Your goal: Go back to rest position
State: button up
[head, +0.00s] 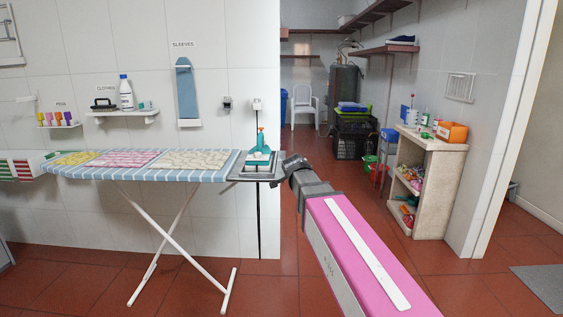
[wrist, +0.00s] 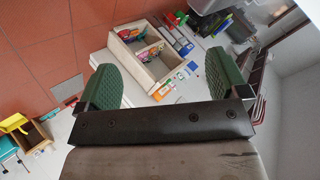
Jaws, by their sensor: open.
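My gripper (wrist: 162,88) is open in the wrist view, with its two green ridged finger pads wide apart and nothing held between them. In the head view, my pink and grey arm reaches from the lower right, and the dark gripper end (head: 291,163) is just right of the ironing board's end. Its fingers are too small to make out there. The teal iron (head: 260,158) stands on the grey rest at the right end of the ironing board (head: 80,173), apart from or behind my gripper; I cannot tell the gap.
Folded cloths lie on the board. A beige shelf unit (head: 440,190) with small items and an orange box (head: 451,131) stands right. Black crates (head: 356,137) stand behind. Red floor is open between the board and the shelf unit.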

jog(key=s+d+f+n+g, duration=0.3)
jog(key=s+d+f+n, duration=0.1)
jog(key=s+f, duration=0.4)
jog(key=s+d+f+n+g+y, duration=0.1)
jog(key=s+d+f+n+g, duration=0.2)
jog(key=s+f, duration=0.5)
jog(key=s+d+f+n+g+y, duration=0.1)
jog(key=s+d+f+n+g, duration=0.3)
jog(key=s+f, duration=0.3)
notch_tip(320, 180, down, 6)
jog(key=shift+s+d+r+n, duration=0.25)
jog(key=shift+s+d+n, duration=0.15)
